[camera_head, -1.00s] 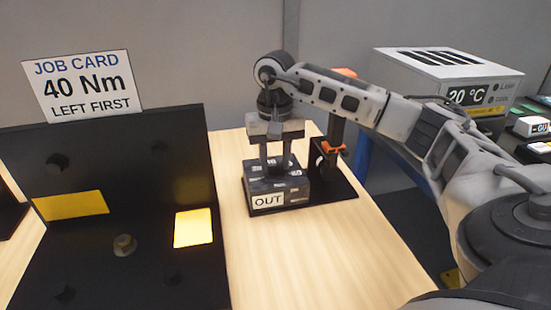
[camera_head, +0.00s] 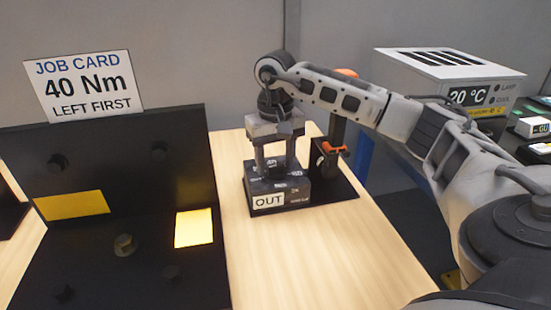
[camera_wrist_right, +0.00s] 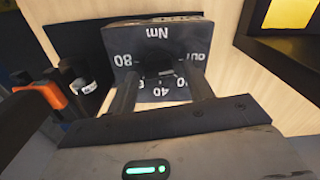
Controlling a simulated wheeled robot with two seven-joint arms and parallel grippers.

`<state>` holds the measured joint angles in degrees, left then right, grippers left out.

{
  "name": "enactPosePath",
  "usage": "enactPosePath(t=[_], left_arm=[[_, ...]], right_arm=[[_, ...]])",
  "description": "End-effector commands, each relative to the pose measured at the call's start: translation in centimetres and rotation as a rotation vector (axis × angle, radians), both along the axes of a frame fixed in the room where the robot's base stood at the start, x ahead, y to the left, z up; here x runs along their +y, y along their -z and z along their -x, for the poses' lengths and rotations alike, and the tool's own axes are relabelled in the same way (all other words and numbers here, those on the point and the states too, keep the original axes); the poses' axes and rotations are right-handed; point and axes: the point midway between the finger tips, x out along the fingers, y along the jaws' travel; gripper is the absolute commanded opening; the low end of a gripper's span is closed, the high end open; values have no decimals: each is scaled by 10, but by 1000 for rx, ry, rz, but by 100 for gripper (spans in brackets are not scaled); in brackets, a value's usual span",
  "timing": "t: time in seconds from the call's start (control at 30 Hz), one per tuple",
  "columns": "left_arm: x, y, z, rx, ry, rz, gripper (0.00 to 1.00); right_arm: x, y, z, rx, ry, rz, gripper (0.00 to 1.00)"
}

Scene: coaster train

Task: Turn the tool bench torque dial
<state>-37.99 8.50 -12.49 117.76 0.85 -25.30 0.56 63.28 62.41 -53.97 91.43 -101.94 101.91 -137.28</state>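The torque dial box (camera_head: 280,190) is a dark block with an OUT label on its front, standing on a black base on the wooden bench. In the right wrist view its face (camera_wrist_right: 158,33) shows "Nm" and numbers such as 80 and 40 around a dark knob (camera_wrist_right: 158,73). My right gripper (camera_head: 276,168) points down over the box, its fingers apart on either side of the knob. It also shows in the wrist view (camera_wrist_right: 163,82), with gaps seeming to remain beside the knob. The dial's pointer is too dark to read. My left gripper is out of view.
A job card (camera_head: 84,84) reads "40 Nm LEFT FIRST" above a black fixture (camera_head: 130,170) with yellow patches and a bolt (camera_head: 125,245). A dark post with orange parts (camera_head: 333,148) stands close right of the box. A grey unit (camera_head: 440,75) reads 20 °C. Bench in front is clear.

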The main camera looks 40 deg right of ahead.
Motion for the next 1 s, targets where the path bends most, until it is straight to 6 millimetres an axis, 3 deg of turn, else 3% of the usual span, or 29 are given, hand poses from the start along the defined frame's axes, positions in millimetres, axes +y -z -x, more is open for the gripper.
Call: enactPosePath(t=[0.3,0.47,0.77,0.9,1.0], left_arm=[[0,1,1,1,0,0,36],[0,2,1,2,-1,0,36],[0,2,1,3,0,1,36],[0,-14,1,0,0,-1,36],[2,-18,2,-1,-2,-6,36]], right_arm=[[0,-1,0,0,1,1,55],[0,-16,-1,-3,1,0,55],[0,-87,-1,-6,0,0,55],[-1,-125,0,-4,2,3,55],[-1,-142,0,-3,2,2,55]])
